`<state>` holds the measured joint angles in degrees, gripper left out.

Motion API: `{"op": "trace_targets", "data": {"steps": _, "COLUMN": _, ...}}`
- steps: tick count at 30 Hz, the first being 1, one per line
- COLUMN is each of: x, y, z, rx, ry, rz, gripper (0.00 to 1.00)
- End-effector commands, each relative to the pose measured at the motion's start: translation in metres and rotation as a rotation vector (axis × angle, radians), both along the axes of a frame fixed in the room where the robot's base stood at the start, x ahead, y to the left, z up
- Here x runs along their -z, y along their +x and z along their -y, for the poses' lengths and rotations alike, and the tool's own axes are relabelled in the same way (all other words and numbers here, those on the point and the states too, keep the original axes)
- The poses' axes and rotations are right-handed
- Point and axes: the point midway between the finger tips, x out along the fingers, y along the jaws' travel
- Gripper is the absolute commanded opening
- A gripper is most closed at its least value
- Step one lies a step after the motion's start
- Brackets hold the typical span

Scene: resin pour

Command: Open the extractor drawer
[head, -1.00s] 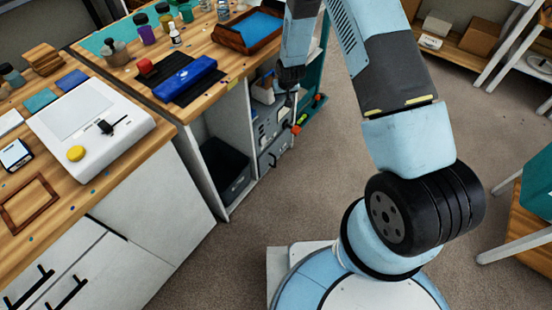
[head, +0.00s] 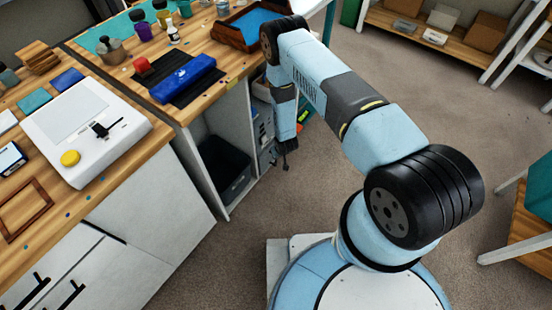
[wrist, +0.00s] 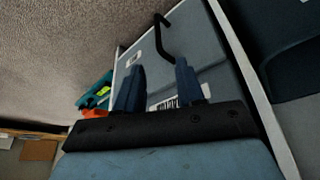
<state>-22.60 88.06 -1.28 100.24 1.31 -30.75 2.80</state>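The extractor (head: 263,122) is a grey-blue unit under the bench, and my forearm and gripper partly hide it in the head view. Its grey drawer front (wrist: 205,45) fills the middle of the wrist view, with a black bar handle (wrist: 163,38). I see no gap showing the drawer open. My gripper (wrist: 158,65) is open, its two dark blue fingers apart with nothing held. The handle lies just beyond the fingertips, its near end close to the right finger; I cannot tell the depth between them. In the head view my gripper (head: 285,158) hangs low in front of the unit.
A dark bin (head: 225,165) stands in the open bay left of the extractor. The bench top (head: 205,95) above carries a blue roll (head: 183,78), bottles and a tray. A teal and orange item (wrist: 95,95) lies beside the unit.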

Motion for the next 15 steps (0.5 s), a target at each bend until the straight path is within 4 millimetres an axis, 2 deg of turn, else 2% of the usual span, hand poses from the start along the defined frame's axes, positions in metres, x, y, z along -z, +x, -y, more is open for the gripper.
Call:
{"op": "trace_targets", "data": {"steps": 5, "x": 0.015, "y": 0.006, "z": 0.001, "rx": 0.004, "ry": -0.001, "rz": -0.001, "gripper": 0.38}}
{"op": "trace_targets", "data": {"steps": 15, "x": 0.064, "y": 0.026, "z": -0.003, "rx": 0.009, "ry": 0.0, "rz": -0.001, "gripper": 0.38}}
